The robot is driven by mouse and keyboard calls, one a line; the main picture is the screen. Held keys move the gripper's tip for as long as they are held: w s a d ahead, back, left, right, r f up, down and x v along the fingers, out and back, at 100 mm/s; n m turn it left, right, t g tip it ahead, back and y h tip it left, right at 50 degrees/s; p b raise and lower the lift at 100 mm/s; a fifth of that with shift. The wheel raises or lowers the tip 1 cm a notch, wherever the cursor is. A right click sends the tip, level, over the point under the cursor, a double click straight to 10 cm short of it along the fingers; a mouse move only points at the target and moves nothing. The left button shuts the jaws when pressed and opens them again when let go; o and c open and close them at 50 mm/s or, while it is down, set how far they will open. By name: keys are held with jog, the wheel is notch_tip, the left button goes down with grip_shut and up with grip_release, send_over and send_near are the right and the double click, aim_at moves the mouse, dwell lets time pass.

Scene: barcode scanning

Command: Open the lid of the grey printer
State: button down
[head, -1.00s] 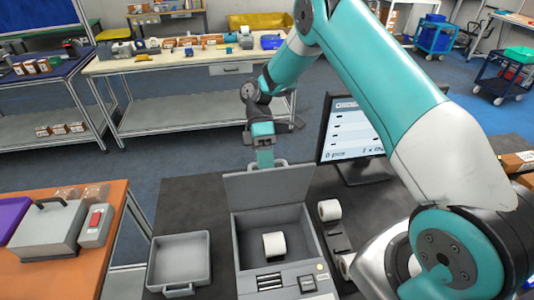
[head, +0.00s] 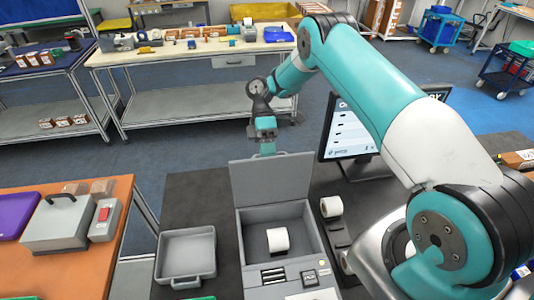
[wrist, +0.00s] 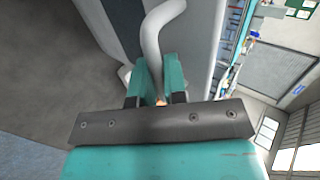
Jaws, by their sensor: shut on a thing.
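The grey printer (head: 247,232) stands on the dark table with its lid (head: 272,184) raised, leaning back steeply. A white roll (head: 278,240) lies inside the open body. My gripper (head: 268,149) is at the top edge of the lid. In the wrist view, my gripper's teal fingers (wrist: 160,85) are closed around the pale curved handle (wrist: 153,42) of the lid. The exact contact between fingertips and handle is partly hidden.
A grey tray (head: 160,262) lies left of the printer. White rolls (head: 331,206) stand in a dark holder on its right. A monitor (head: 345,130) stands behind right. An orange table (head: 118,235) holds a grey case (head: 58,222) and a box with a red part (head: 104,220).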

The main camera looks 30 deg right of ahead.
jog(key=c, duration=1.2)
grip_release()
jog(key=shift+d, duration=0.1)
jog(key=shift+o, duration=0.2)
jog(key=shift+s, duration=0.1)
